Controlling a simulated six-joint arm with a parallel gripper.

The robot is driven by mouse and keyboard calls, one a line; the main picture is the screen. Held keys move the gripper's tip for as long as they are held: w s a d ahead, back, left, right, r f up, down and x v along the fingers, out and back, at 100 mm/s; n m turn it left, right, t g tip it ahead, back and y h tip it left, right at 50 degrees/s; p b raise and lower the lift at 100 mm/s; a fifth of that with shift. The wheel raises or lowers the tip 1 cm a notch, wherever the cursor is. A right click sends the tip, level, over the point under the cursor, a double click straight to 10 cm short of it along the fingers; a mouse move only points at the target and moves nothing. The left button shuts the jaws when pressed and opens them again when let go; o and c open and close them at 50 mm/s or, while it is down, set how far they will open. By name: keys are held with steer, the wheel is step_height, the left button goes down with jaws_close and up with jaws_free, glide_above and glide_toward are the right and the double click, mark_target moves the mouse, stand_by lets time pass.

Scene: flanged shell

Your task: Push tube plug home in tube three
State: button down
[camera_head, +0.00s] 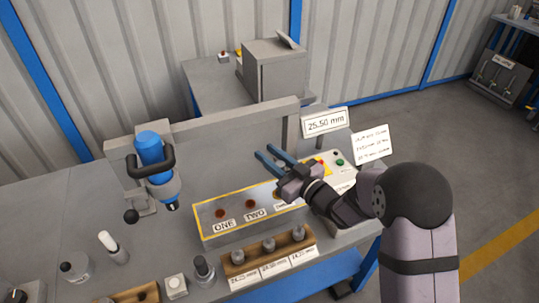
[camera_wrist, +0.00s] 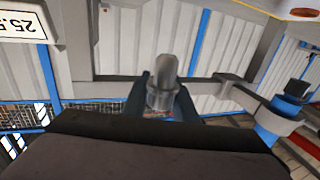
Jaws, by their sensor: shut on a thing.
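My gripper (camera_head: 263,151) is above the yellow-edged tube block (camera_head: 235,231), with its blue fingers pointing up and left in the head view. In the wrist view, a grey cylindrical piece with a rounded end, apparently the tube plug (camera_wrist: 161,80), sits between the fingers (camera_wrist: 162,100), which are shut on it. The block has reddish-brown openings above the labels ONE (camera_head: 224,225) and TWO (camera_head: 256,214). A third opening (camera_head: 278,194) is partly covered by my gripper. I cannot tell the plug's distance from it.
A wooden rack (camera_head: 248,262) with three grey knobbed pieces stands in front of the block. A blue tool (camera_head: 152,150) hangs in a stand at left. A 25.50 mm sign (camera_head: 325,122) and a button panel (camera_head: 338,155) are behind right. Bottles stand at front left.

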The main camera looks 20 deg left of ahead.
steer(key=shift+f+b, duration=2)
steer(key=shift+f, duration=0.5)
steer(key=shift+f+b, duration=1.1)
steer(key=shift+b, duration=0.05)
stand_by(0.4)
steer(key=shift+r, duration=0.25)
steer(key=shift+a+r+p, duration=0.1)
steer(key=shift+r+p, duration=0.35)
steer(key=shift+p, duration=0.05)
stand_by(2.0)
steer(key=shift+f+b, duration=0.7)
steer(key=shift+b, duration=0.15)
steer(key=c, duration=1.4)
jaws_free()
